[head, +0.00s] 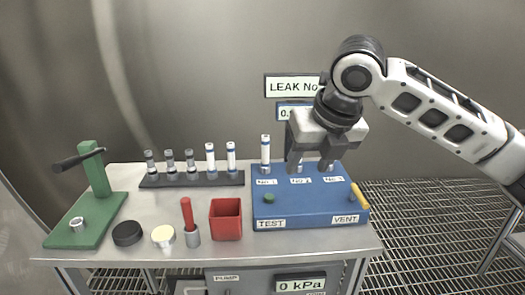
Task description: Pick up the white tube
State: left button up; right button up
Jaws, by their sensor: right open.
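Several white tubes with dark bands are in view. Two white tubes (210,158) (231,156) stand upright at the right end of the black rack (163,181). Another white tube (265,150) stands upright in the port marked No.1 of the blue test box (310,204). My right gripper (309,166) points down over the back of the box, around the No.2 and No.3 ports, right of that tube. It is open, and I see no tube held in it. Its fingers partly hide those ports. My left gripper is out of view.
Grey tubes (169,161) stand in the rack's left part. On the table are a green press (92,215), black disc (127,233), pale disc (163,236), red-handled tool (190,222) and red bin (226,219). A sign (292,86) is behind my right gripper.

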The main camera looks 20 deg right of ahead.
aim_at(265, 163)
jog(key=i, duration=0.85)
